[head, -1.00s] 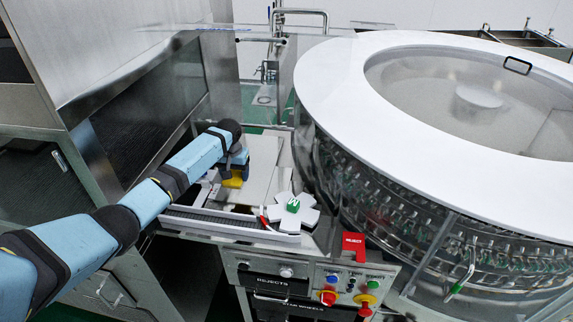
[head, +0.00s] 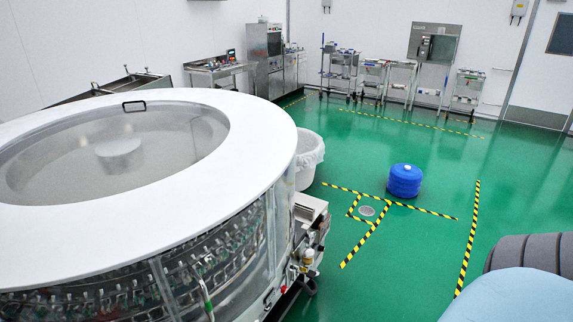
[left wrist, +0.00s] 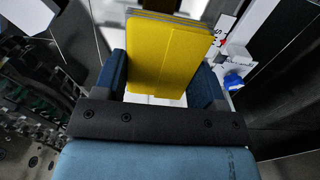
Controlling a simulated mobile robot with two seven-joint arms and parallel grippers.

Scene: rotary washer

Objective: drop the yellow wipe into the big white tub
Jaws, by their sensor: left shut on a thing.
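The yellow wipe (left wrist: 165,48) is a flat, folded pad in the left wrist view, with grey layers along its far edge. My left gripper (left wrist: 163,82) is shut on it, one dark blue finger on each side. Neither the wipe nor the left gripper shows in the head view. The big white tub (head: 312,158) stands on the green floor in the head view, just past the right side of the rotary washer. The washer hides its left part, and its inside is mostly out of sight. My right gripper is out of view.
The rotary washer (head: 246,150), with a white ring top, fills the left of the head view. A blue ribbed drum (head: 405,181) stands on the open green floor among yellow-black tape lines. Steel carts (head: 372,78) line the back wall.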

